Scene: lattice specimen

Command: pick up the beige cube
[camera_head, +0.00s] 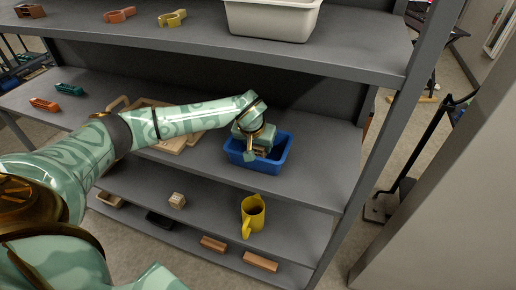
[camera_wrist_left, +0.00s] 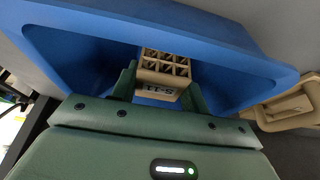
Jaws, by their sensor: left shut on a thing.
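The beige cube (camera_wrist_left: 165,68) has an open lattice face and dark lettering on one side. In the left wrist view it sits between the two green fingers of my left gripper (camera_wrist_left: 161,90), which is shut on it. The gripper and cube are inside the blue bin (camera_wrist_left: 265,68). In the head view my left gripper (camera_head: 256,153) reaches down into the same blue bin (camera_head: 275,165) on the middle shelf, and it mostly hides the cube. I cannot tell whether the cube touches the bin floor. My right gripper is not in view.
A beige tray (camera_head: 172,145) lies left of the bin, partly behind my arm. The lower shelf holds another beige block (camera_head: 177,200) and a yellow mug (camera_head: 254,215).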

